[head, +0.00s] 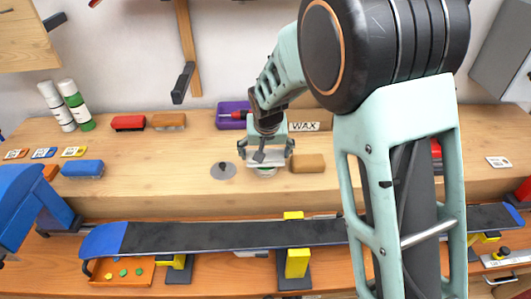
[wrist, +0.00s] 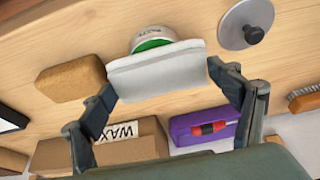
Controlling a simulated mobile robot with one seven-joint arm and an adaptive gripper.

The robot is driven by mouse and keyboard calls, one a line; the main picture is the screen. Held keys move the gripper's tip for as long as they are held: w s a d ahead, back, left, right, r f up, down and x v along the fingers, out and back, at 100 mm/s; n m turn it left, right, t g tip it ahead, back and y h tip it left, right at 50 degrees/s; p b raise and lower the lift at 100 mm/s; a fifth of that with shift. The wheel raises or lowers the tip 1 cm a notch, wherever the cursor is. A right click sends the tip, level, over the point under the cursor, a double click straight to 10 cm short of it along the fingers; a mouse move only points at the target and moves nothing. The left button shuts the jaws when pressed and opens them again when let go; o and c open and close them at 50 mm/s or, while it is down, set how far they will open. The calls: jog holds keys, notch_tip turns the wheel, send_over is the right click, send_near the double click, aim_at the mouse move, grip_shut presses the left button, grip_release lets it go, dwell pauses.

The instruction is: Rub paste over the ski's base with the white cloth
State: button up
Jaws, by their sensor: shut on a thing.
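My gripper (head: 266,150) is over the bench's back shelf, shut on the white cloth (wrist: 155,72). In the wrist view the cloth spans between the two fingers (wrist: 160,84). A round paste tin with a green and white label (wrist: 151,38) is right at the cloth's far edge; its rim also shows under the gripper in the head view (head: 265,173). I cannot tell whether the cloth touches the paste. The ski (head: 220,236) lies along the front bench, dark base up, blue tip at left. My arm hides part of its right half.
A grey knobbed lid (head: 222,171) lies left of the tin. A tan block (head: 307,163) is on its right. The purple box (head: 232,115) and WAX box (head: 304,127) stand behind. Yellow supports (head: 297,263) hold the ski. An orange tray (head: 128,272) sits below its tip.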

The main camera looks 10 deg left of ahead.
jog(key=shift+f+b, duration=0.5)
jog(key=shift+b, duration=0.05)
dwell(1.6)
jog(key=shift+r+p, duration=1.95)
jog(key=shift+r, duration=1.65)
